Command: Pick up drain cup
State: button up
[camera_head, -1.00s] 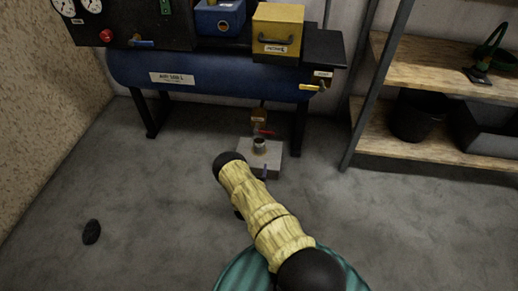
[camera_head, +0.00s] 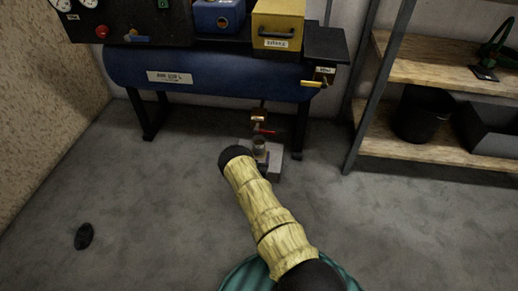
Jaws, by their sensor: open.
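The drain cup (camera_head: 259,145) is a small grey, roughly cylindrical cup. It stands upright on a pale grey block (camera_head: 277,158) on the floor, below the drain valve with a red handle (camera_head: 265,131) under the blue tank. My arm, in a yellowish ribbed cover, reaches forward from the bottom of the view. Its black rounded joint is just left of the cup and hides the left part of the block. A small dark part shows just below the cup, too small to make out. My gripper cannot be made out; my arm seems to hide it.
The blue air tank (camera_head: 205,80) stands on black legs behind the block. A yellow box (camera_head: 277,22) and a blue box (camera_head: 218,16) sit above it. Wooden shelves (camera_head: 430,148) stand at right. A dark oval object (camera_head: 84,236) lies on the floor at left; floor around it is clear.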

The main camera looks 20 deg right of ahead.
aim_at(258, 150)
jog(key=b+x, duration=0.3)
jog(key=shift+w+d+f, duration=0.15)
jog(key=shift+w, duration=0.15)
jog(key=shift+w+d+b, duration=0.25)
jog(key=shift+w+b, duration=0.1)
jog(key=shift+w, duration=0.05)
jog(key=c, duration=1.2)
jog(key=shift+o, duration=0.2)
jog(key=shift+r, duration=0.3)
